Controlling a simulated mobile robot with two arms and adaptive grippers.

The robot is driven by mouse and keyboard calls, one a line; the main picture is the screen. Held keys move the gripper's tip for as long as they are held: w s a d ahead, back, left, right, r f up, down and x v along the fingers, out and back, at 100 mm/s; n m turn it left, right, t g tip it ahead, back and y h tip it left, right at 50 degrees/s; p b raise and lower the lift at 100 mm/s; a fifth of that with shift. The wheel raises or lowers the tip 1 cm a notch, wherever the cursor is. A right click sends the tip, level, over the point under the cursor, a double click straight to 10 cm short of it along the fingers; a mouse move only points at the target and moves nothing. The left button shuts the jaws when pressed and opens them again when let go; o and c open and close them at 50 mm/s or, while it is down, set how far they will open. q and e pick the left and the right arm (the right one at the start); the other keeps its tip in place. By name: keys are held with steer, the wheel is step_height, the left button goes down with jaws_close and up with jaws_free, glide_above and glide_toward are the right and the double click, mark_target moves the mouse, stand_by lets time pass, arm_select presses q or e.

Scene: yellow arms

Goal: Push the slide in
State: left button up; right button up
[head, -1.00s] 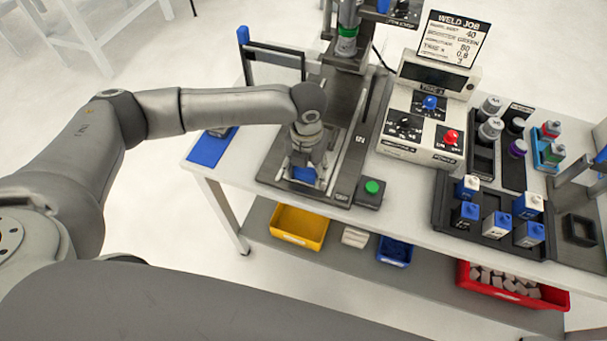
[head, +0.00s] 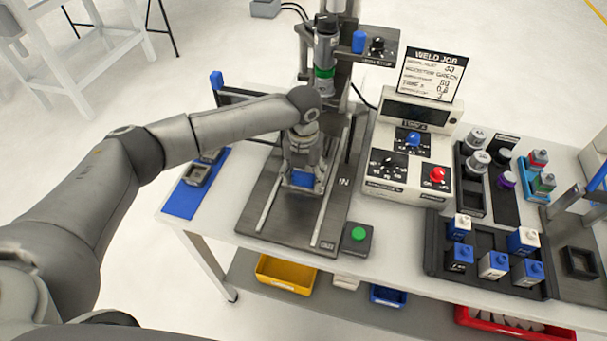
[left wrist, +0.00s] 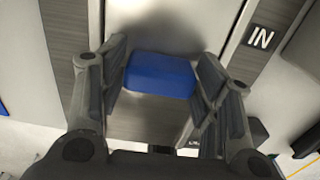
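The slide is a metal carriage on two rails of a dark fixture base (head: 255,215), with a blue handle (head: 302,180) at its front. In the left wrist view the blue handle (left wrist: 160,75) sits between the finger pads, with the carriage's bare metal plate (left wrist: 175,25) beyond it. An "IN" mark (head: 343,183) is on the base right of the rails. The slide's far part is hidden behind my gripper and arm. My right gripper is not in view.
A weld head with a green band (head: 325,75) hangs behind the slide. The control box (head: 408,150) and a green button box (head: 358,238) stand to the right. A blue mat (head: 190,195) lies left. The rails in front of the slide are clear.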

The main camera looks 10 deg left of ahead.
arm_select(q)
steer(key=shift+o, duration=1.1)
step_height(320, 180, up, 12)
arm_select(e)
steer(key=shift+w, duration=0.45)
